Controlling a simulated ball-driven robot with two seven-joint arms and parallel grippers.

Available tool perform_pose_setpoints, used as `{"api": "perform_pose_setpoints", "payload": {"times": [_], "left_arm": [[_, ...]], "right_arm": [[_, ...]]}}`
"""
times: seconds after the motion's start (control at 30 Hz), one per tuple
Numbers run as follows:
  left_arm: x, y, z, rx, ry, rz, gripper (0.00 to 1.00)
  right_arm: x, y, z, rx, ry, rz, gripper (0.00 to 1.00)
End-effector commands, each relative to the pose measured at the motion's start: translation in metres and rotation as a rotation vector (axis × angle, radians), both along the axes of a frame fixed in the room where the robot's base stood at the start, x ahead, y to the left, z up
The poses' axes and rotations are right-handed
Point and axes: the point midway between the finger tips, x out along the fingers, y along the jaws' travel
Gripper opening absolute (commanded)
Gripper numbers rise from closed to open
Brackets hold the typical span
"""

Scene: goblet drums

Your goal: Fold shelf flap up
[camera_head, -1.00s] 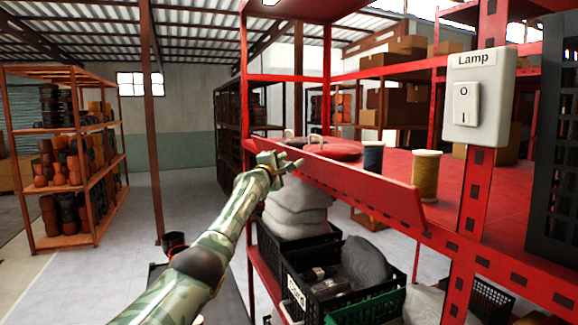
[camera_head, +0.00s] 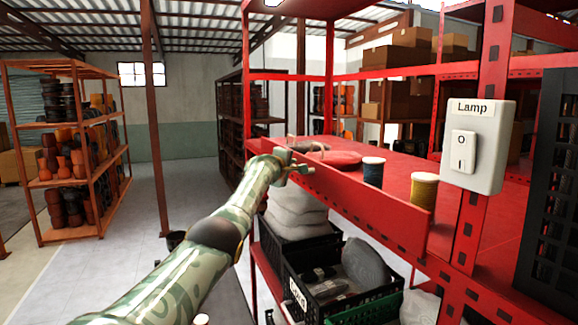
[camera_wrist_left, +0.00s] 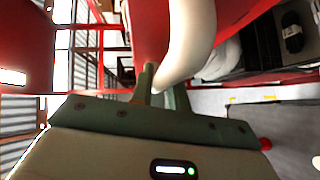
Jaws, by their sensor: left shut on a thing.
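The shelf flap (camera_head: 365,208) is a long red board along the front edge of the red shelf (camera_head: 400,178). Its broad face shows, and it stands up from the edge at a slant. My left gripper (camera_head: 302,170) is at the flap's far left end, shut on the flap. The fingers partly hide the hold. My right gripper is out of view.
A Lamp switch (camera_head: 478,145) is on the post at right. Black crates (camera_head: 335,290) and pale sacks (camera_head: 295,212) sit below.

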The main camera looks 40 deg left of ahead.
Motion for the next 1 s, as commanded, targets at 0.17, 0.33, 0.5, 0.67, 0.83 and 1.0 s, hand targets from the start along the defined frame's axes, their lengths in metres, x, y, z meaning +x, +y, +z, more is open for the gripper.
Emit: {"api": "perform_pose_setpoints", "payload": {"times": [0.17, 0.33, 0.5, 0.67, 0.83, 1.0], "left_arm": [[0.001, -0.001, 0.000, 0.001, -0.001, -0.002, 0.00], [0.001, -0.001, 0.001, 0.001, -0.001, -0.001, 0.38], [0.001, -0.001, 0.001, 0.001, -0.001, -0.001, 0.38], [-0.001, 0.000, 0.000, 0.003, -0.002, -0.002, 0.38], [-0.008, -0.001, 0.001, 0.004, -0.003, -0.002, 0.38], [-0.022, -0.009, 0.002, 0.009, -0.001, -0.003, 0.38]], "right_arm": [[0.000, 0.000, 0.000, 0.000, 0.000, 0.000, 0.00], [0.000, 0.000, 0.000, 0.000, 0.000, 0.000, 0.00], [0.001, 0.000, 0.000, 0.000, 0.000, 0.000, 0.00], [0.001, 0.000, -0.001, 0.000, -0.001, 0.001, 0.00], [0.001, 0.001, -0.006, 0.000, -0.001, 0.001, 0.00], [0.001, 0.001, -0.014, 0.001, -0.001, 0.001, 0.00]]}}
